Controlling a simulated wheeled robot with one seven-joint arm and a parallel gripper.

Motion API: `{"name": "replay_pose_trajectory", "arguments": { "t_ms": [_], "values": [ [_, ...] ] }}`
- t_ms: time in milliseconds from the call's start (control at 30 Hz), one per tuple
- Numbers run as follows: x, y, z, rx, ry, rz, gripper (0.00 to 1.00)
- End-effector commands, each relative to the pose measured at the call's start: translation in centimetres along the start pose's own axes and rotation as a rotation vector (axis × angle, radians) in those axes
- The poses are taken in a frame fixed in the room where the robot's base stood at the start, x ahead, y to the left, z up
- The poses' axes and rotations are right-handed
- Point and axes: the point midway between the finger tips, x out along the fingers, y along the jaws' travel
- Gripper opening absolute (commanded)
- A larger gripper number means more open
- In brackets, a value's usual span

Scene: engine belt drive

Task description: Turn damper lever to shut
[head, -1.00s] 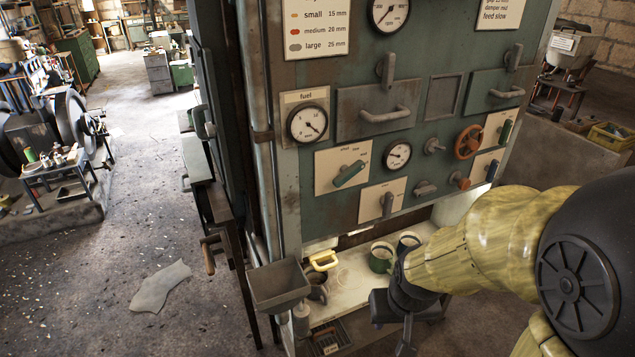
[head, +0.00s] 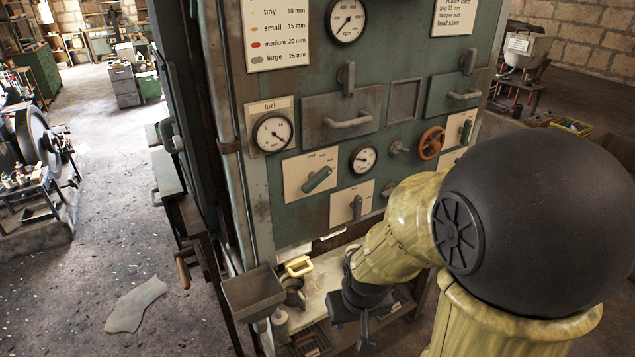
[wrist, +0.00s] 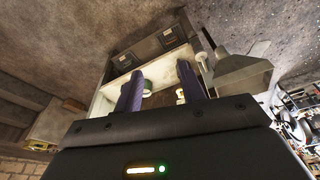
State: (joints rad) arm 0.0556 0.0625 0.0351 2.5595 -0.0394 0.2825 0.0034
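The green panel (head: 300,225) carries several levers. A green-handled lever (head: 317,180) on a cream plate sits tilted, its grip pointing up and right; small lettering above it is too small to read surely. A grey lever (head: 357,207) on another cream plate stands about upright. A second green-handled lever (head: 465,131) is at the right, also on a pale plate. I cannot read which is the damper lever. My gripper (head: 362,333) hangs low in front of the shelf, below and apart from the levers. In the wrist view its two dark fingers (wrist: 158,82) are spread with nothing between them.
A grey hopper (head: 253,292) juts out at the panel's lower left. A yellow-handled item (head: 298,266) sits on the shelf beside it. A red handwheel (head: 432,143) and drawer handles (head: 348,119) stick out from the panel.

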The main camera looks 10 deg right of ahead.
Motion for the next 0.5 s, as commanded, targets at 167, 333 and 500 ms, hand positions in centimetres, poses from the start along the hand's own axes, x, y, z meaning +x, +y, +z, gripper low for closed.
{"name": "replay_pose_trajectory", "arguments": {
  "t_ms": [167,333,500],
  "values": [
    [1.1,1.7,-1.4,-0.018,0.002,-0.002,0.40],
    [2.9,2.6,-2.5,-0.037,0.027,-0.053,0.40],
    [4.3,2.6,-3.1,-0.030,0.073,-0.145,0.40]
  ]
}}
